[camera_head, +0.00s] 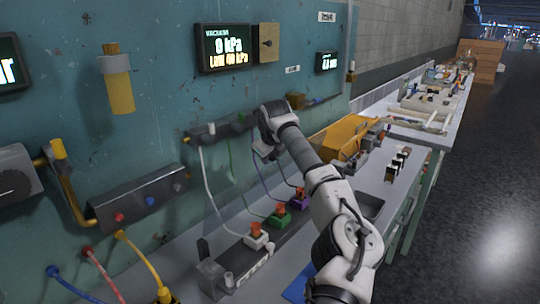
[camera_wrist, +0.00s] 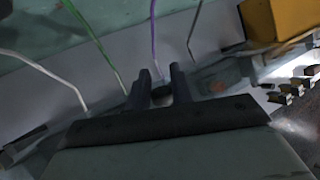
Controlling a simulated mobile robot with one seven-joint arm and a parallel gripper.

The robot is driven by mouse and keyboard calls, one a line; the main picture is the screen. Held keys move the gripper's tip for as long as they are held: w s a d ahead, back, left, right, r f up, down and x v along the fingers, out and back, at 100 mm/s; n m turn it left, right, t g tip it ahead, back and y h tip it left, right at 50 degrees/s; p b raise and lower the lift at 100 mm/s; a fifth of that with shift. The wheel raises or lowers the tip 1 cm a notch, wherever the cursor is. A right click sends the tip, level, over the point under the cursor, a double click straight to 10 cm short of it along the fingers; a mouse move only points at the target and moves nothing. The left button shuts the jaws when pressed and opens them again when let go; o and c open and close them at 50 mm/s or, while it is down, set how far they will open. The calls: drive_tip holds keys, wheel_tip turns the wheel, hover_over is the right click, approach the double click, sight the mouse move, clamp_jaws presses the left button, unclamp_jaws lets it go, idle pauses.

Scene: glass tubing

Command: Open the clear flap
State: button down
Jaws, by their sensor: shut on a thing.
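My gripper (camera_wrist: 162,72) shows in the wrist view with its two dark fingers close together and a narrow gap between them. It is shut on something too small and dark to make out. In the head view my gripper (camera_head: 264,150) is by the right end of the dark wall bar (camera_head: 222,128), and my own wrist hides part of that spot. I cannot pick out the clear flap in either view; it may be hidden by my gripper or lost against the background.
A yellow bin (camera_head: 338,137) stands right of my arm. Pressure displays (camera_head: 222,47) are on the wall above. The aisle floor (camera_head: 485,210) is clear.

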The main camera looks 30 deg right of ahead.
drive_tip(key=shift+a+f, duration=0.25)
drive_tip(key=shift+f, duration=0.25)
drive_tip(key=c, duration=1.2)
unclamp_jaws()
drive_tip(key=shift+w+r, duration=0.1)
drive_tip(key=shift+r, duration=0.1)
drive_tip(key=shift+d, duration=0.1)
drive_tip(key=b+v, duration=0.4)
drive_tip(key=v, duration=1)
